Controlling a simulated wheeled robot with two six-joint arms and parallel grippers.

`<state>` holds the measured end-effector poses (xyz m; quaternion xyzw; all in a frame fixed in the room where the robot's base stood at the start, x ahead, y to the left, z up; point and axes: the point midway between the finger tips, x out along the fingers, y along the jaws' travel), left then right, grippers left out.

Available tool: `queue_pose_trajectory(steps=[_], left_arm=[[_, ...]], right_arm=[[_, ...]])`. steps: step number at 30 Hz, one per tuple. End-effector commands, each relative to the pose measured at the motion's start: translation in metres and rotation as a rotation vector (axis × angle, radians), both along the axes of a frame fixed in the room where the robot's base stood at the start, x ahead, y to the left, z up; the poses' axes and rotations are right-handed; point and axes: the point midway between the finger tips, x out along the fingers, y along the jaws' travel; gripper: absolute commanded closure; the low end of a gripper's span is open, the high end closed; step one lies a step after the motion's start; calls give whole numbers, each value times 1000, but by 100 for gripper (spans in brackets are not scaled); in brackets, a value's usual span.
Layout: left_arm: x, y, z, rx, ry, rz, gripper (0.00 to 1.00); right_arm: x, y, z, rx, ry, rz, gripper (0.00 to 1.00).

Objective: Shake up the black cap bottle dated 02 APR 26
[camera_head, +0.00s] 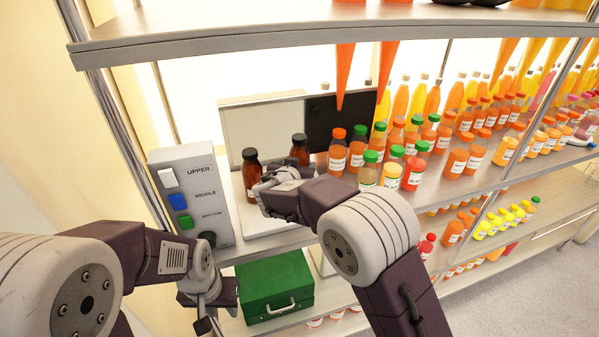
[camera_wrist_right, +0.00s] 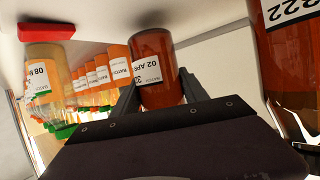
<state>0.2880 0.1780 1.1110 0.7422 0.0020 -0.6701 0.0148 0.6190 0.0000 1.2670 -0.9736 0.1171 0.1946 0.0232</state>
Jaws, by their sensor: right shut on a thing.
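The brown bottle labelled "02 APR" (camera_wrist_right: 152,62) is between the fingers of my right gripper (camera_wrist_right: 160,92) in the right wrist view, which is upside down. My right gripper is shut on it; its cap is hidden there. In the head view this black-capped bottle (camera_head: 300,148) shows behind my right gripper (camera_head: 272,186), its lower part hidden. A second brown bottle with a black cap (camera_head: 251,168) stands to the left; it also shows at the right edge of the wrist view (camera_wrist_right: 290,60). My left gripper (camera_head: 212,314) hangs low at the left, its opening unclear.
A grey box with UPPER and MIDDLE switches (camera_head: 190,160) stands left of the bottles. Orange- and green-capped juice bottles (camera_head: 337,155) crowd the shelf to the right. A green case (camera_head: 274,280) sits on the shelf below. The upper shelf (camera_head: 300,35) hangs overhead.

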Motion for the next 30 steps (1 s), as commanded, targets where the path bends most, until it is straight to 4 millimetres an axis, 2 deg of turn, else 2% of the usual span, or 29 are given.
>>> queue_pose_trajectory(steps=[4, 9, 16, 24, 30], left_arm=[[0, 0, -9, 0, 0, 0, 64], [0, 0, -11, 0, 0, 0, 64], [0, 0, -9, 0, 0, 0, 64], [0, 0, 5, 0, 0, 0, 64], [0, 0, 6, 0, 0, 0, 64]], right_arm=[[0, 0, 38, 7, -8, 0, 100], [0, 0, 71, 5, -5, -1, 100], [0, 0, 84, 0, -2, 2, 100], [0, 0, 117, 2, -4, 1, 100], [0, 0, 121, 1, -1, 1, 100]])
